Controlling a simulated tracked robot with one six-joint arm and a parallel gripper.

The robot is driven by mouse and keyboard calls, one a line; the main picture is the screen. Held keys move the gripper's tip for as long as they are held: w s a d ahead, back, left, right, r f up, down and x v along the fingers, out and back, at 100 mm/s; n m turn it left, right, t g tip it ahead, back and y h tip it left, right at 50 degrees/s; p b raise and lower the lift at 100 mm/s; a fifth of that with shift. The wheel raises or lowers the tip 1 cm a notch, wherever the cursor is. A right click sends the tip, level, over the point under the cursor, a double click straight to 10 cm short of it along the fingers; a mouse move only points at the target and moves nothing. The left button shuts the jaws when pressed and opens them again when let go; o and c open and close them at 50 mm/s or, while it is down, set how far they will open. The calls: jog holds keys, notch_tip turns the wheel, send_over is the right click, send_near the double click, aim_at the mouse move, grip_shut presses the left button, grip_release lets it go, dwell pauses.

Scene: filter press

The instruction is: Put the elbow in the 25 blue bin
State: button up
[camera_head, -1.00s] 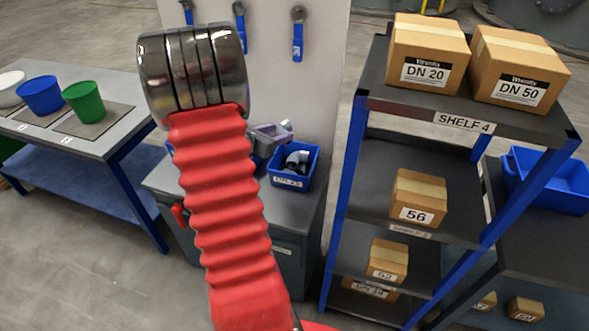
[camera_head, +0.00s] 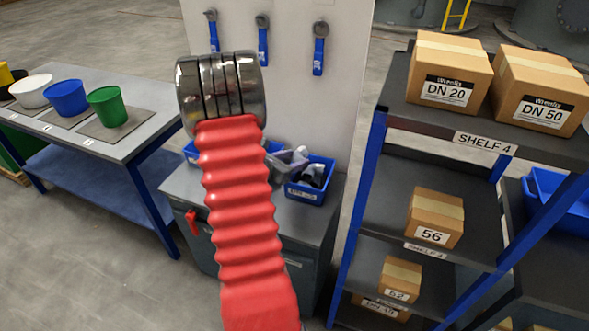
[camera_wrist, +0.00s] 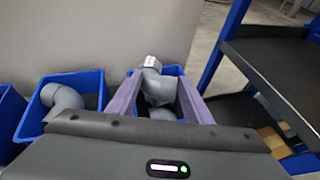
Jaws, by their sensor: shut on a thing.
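My gripper (camera_wrist: 158,73) is shut on a grey elbow (camera_wrist: 152,82), which sits between its two purple-grey fingers. A blue bin (camera_wrist: 133,76) lies behind and below the held elbow in the wrist view, with another grey piece (camera_wrist: 163,114) low inside it. In the head view my gripper (camera_head: 290,160) is just left of a small blue bin (camera_head: 307,196) on the grey cabinet, partly over its left side. That bin's label is blurred and holds grey and dark pieces. Whether the held elbow is inside the rim is unclear.
Another blue bin (camera_wrist: 30,122) with a grey elbow (camera_wrist: 66,98) stands to the left in the wrist view. A grey panel with hanging blue-handled tools (camera_head: 319,47) rises behind the cabinet. A shelf rack (camera_head: 455,150) with boxes stands close on the right.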

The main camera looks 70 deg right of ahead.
jog(key=shift+f, duration=0.1)
jog(key=shift+f, duration=2)
jog(key=shift+f, duration=0.6)
jog(key=o, duration=1.3)
jog(key=shift+r, duration=0.1)
jog(key=v, duration=1.2)
jog(key=shift+r, duration=0.5)
